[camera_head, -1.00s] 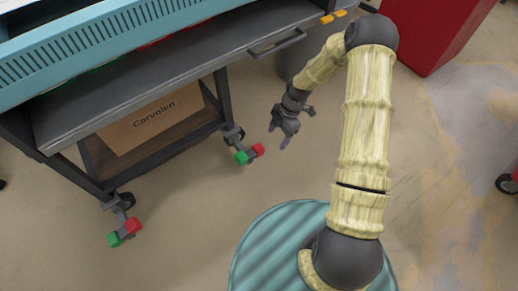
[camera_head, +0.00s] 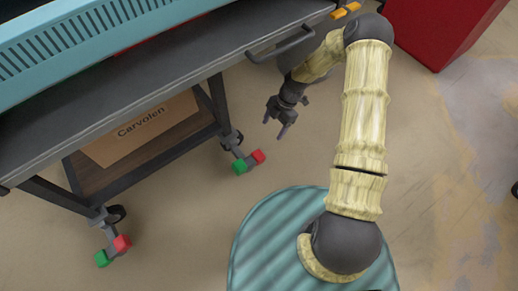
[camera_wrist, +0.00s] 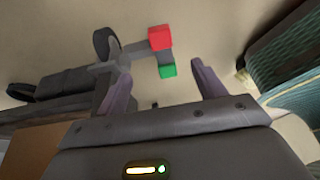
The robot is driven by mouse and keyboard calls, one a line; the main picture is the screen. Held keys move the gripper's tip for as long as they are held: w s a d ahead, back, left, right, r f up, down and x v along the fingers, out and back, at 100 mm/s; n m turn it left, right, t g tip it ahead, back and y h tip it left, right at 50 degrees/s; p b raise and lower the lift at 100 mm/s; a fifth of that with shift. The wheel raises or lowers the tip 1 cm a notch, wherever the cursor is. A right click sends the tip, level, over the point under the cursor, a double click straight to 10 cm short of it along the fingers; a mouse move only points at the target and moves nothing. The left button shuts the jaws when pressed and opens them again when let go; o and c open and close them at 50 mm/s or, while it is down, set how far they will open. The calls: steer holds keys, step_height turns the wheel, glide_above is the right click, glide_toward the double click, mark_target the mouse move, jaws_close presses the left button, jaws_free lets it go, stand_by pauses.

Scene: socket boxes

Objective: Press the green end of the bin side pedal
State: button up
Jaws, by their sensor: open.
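A caster pedal with a green end (camera_head: 240,167) and a red end (camera_head: 258,156) sits low at the cart's right corner wheel. In the wrist view its green end (camera_wrist: 167,70) shows between the fingers, below its red end (camera_wrist: 160,38). A second pedal, with a green end (camera_head: 102,258) and a red end (camera_head: 122,243), is at the cart's left wheel. My gripper (camera_head: 275,127) is open and empty. In the head view it appears above and right of the right pedal, apart from it; the wrist view (camera_wrist: 160,74) shows both fingers.
The dark cart (camera_head: 120,100) carries a teal case (camera_head: 60,55) and has a handle (camera_head: 282,42) near my arm. A cardboard box (camera_head: 140,130) lies on its lower shelf. A red cabinet (camera_head: 440,30) stands at the upper right. The floor around the right pedal is clear.

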mark_target(260, 154)
steer(key=shift+f, duration=0.1)
steer(key=b+x, duration=0.8)
steer(key=x, duration=0.9)
steer(key=shift+f+b, duration=0.15)
steer(key=shift+b, duration=0.2)
steer(key=shift+c, duration=0.4)
steer(key=c, duration=1.3)
steer(key=shift+w, duration=0.1)
